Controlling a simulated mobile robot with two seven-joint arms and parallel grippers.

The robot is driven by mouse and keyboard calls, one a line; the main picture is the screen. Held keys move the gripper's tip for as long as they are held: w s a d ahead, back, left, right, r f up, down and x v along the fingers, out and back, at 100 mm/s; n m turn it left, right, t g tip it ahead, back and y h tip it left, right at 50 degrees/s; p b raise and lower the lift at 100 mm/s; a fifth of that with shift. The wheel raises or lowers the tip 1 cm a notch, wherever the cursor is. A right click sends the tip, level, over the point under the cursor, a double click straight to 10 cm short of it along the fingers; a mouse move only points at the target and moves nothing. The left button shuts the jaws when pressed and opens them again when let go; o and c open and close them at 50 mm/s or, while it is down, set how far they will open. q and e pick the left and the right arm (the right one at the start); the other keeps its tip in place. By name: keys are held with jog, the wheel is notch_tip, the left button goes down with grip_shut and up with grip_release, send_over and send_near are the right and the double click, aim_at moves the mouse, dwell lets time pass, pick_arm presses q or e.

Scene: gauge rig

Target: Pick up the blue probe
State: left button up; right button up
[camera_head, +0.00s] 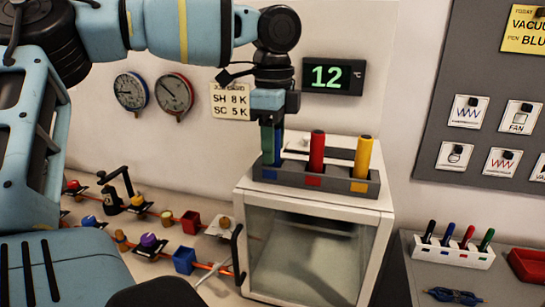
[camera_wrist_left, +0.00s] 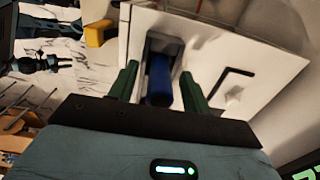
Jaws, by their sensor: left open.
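The blue probe (camera_wrist_left: 160,80) stands upright in the grey rack (camera_head: 338,184), in the slot with the blue label, on top of a white cabinet. In the head view it is mostly hidden by my left gripper (camera_head: 272,143), which points down over it. In the left wrist view my left gripper (camera_wrist_left: 158,86) is open, with one green finger on each side of the probe. Gaps show between the fingers and the probe. My right gripper is not in view.
A red probe (camera_head: 317,151) and a yellow probe (camera_head: 362,157) stand in the rack, right of the blue one. The white cabinet (camera_head: 378,225) has a glass front. A display (camera_head: 333,77) reading 12 hangs on the wall behind. A marker holder (camera_head: 453,250) stands at the right.

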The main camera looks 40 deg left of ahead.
pick_arm(q)
grip_shut()
dwell(0.3)
jog(key=shift+r, duration=0.15)
jog(key=shift+r, duration=0.55)
jog(key=shift+s+d+r, duration=0.1)
jog(key=shift+s+r, duration=0.1)
jog(key=shift+r, duration=0.4)
jog(key=shift+s+r, duration=0.15)
jog(key=shift+r, duration=0.4)
jog(key=s+d+r, duration=0.1)
jog(key=s+d, duration=0.2)
jog(key=s, duration=1.2)
jog(key=shift+d+r, duration=0.15)
jog(key=shift+d, duration=0.2)
